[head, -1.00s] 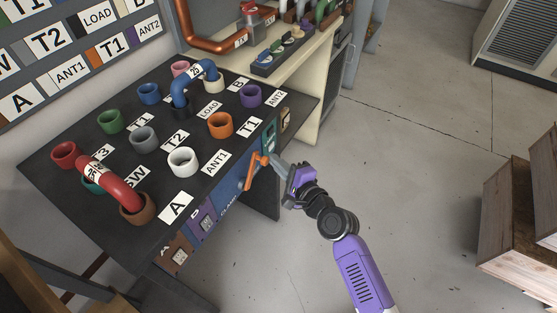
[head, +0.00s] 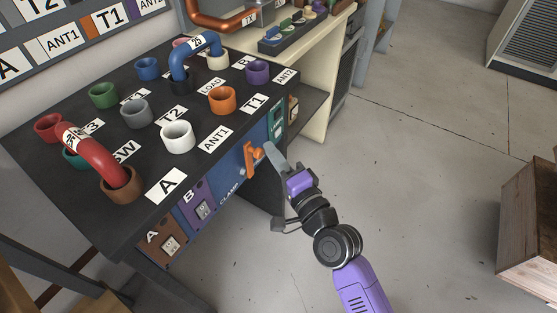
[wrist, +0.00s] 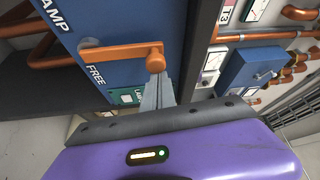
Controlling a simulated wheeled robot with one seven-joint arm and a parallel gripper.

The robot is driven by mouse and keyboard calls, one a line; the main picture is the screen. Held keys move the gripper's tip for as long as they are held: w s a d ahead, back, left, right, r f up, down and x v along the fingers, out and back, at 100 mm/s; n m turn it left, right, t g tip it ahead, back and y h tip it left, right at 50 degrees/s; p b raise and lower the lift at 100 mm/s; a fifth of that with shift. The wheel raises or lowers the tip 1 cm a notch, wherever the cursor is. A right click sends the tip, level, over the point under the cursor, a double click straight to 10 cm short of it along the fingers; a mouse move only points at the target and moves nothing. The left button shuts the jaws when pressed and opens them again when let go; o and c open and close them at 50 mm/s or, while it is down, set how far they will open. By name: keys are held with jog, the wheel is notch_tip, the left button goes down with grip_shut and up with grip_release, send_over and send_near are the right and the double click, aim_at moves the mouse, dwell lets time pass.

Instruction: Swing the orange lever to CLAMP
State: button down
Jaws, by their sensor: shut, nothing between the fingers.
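The orange lever (head: 250,162) is on the blue front panel (head: 232,180) of the dark bench. In the wrist view the lever (wrist: 120,54) lies across the panel, its round knob at the right end. The word CLAMP (wrist: 55,16) is above left of it, and FREE (wrist: 96,76) is just below its bar, nearer to it. My gripper (head: 269,149) is shut and empty, its fingertips at the knob. In the wrist view the gripper (wrist: 156,75) overlaps the knob's lower edge; I cannot tell whether they touch.
The bench top (head: 75,118) holds several coloured sockets, a red link (head: 93,158) and a blue link (head: 187,58). A cream cabinet (head: 320,95) stands behind the bench. The floor (head: 420,160) between is clear.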

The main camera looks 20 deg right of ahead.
jog(key=a+n+b, duration=0.1)
jog(key=b, duration=0.1)
jog(key=s+n+b, duration=0.1)
jog(key=b, duration=0.1)
jog(key=shift+s+a+f+t+b, duration=0.15)
jog(key=shift+a+f+t+b, duration=0.15)
jog(key=shift+a+f+t, duration=0.1)
jog(key=a+n+y+b, duration=0.1)
jog(key=b, duration=0.2)
jog(key=s+a+n+t+b, duration=0.1)
jog(key=n+b, duration=0.1)
jog(key=b, duration=0.1)
jog(key=s+a+n+y+b, duration=0.1)
jog(key=n+b, duration=0.1)
jog(key=b, duration=0.1)
jog(key=shift+y+b, duration=0.3)
jog(key=shift+b, duration=0.1)
jog(key=shift+s+a, duration=0.1)
